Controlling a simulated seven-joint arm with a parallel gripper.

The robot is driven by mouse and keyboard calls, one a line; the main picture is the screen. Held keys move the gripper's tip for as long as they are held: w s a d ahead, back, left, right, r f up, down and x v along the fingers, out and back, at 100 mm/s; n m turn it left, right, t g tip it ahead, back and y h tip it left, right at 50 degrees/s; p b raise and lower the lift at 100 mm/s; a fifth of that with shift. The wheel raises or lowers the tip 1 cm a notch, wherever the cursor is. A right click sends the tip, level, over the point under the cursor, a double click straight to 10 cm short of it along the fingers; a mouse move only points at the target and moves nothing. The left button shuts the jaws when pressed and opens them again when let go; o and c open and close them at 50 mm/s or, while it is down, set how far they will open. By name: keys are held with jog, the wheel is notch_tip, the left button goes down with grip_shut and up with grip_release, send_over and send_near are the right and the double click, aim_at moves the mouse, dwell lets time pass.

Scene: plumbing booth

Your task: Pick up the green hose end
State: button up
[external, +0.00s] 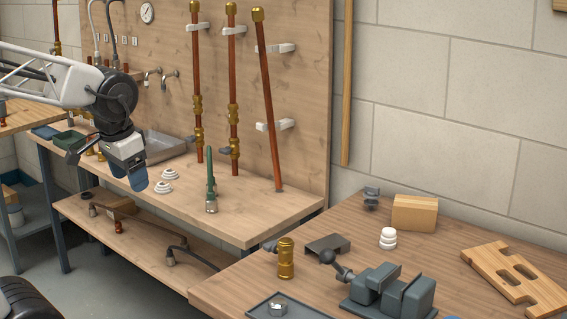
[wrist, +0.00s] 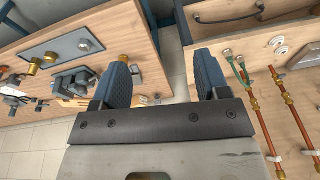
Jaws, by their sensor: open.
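The green hose (external: 211,175) shows in the external view as a short green length at the middle of the bench by the wooden back panel. Its near end carries a metal fitting (external: 211,207) close to the bench top. In the wrist view the green hose (wrist: 242,73) is right of the fingers, with a light metal fitting at its upper end. My gripper (external: 137,180) is open and empty, left of the hose and apart from it, with its blue fingertips pointing down.
Two white ridged rings (external: 166,180) lie on the bench between my gripper and the hose. Copper pipes (external: 234,100) stand along the panel behind. A grey tray (external: 165,147) is at the back left. The right table holds a vise (external: 390,291) and a brass fitting (external: 286,258).

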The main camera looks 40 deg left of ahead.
jog(key=w+a+f+m+g+y, duration=0.1)
jog(key=w+a+f+m+y, duration=0.1)
jog(key=w+a+m+y, duration=0.3)
jog(key=w+a+f+g, duration=0.15)
jog(key=w+a, duration=0.25)
jog(key=w, duration=0.4)
jog(key=m+t+y, duration=0.3)
jog(key=m+y, duration=0.3)
jog(key=m, duration=0.5)
send_near(213, 198)
jog(key=s+a+r, duration=0.3)
jog(key=s+r, duration=0.4)
jog(key=s, duration=0.1)
jog(key=w+f+m+t, duration=0.1)
jog(key=w+f+m, duration=0.1)
jog(key=w+f, duration=0.1)
jog(key=w+a+f+m, duration=0.1)
jog(key=w+f+m, duration=0.1)
jog(key=f, duration=0.2)
jog(key=w+f+m+t, duration=0.1)
jog(key=w+f+m, duration=0.1)
jog(key=w+f, duration=0.1)
jog(key=shift+w+a+f+t+y, duration=0.2)
jog(key=shift+w+a+t+y, duration=0.05)
jog(key=shift+w+t+y, duration=0.1)
jog(key=shift+x, duration=1.3)
jog(key=shift+a, duration=0.15)
